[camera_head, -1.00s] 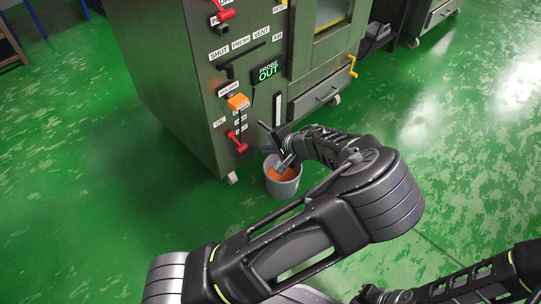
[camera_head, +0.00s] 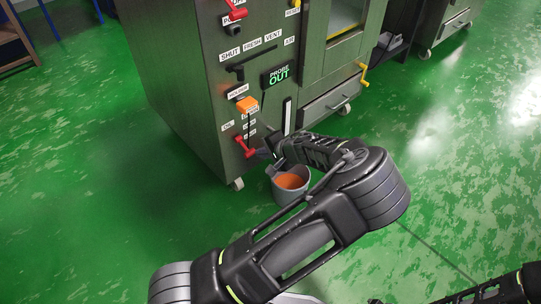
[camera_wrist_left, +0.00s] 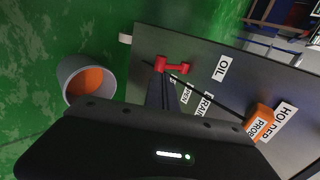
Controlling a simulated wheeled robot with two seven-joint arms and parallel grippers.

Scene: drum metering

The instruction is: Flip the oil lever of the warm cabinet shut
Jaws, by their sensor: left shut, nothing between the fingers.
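The warm cabinet (camera_head: 180,90) is dark green-grey, with labelled controls on its front. Its red oil lever (camera_head: 245,148) sits low on that front, below the orange probe holder (camera_head: 246,104). In the left wrist view the lever (camera_wrist_left: 172,65) lies just beyond my fingertips, near the OIL label (camera_wrist_left: 222,67). My left gripper (camera_head: 266,153) is shut and empty, close beside the lever's right side. I cannot tell whether it touches the lever. My right arm crosses the lower right corner; its gripper is barely at the picture's edge, too little to judge.
A grey bucket (camera_head: 292,186) with orange contents stands on the green floor under my left forearm, beside the cabinet. It also shows in the left wrist view (camera_wrist_left: 113,92). A black slider and a yellow crank (camera_head: 364,76) are on the cabinet.

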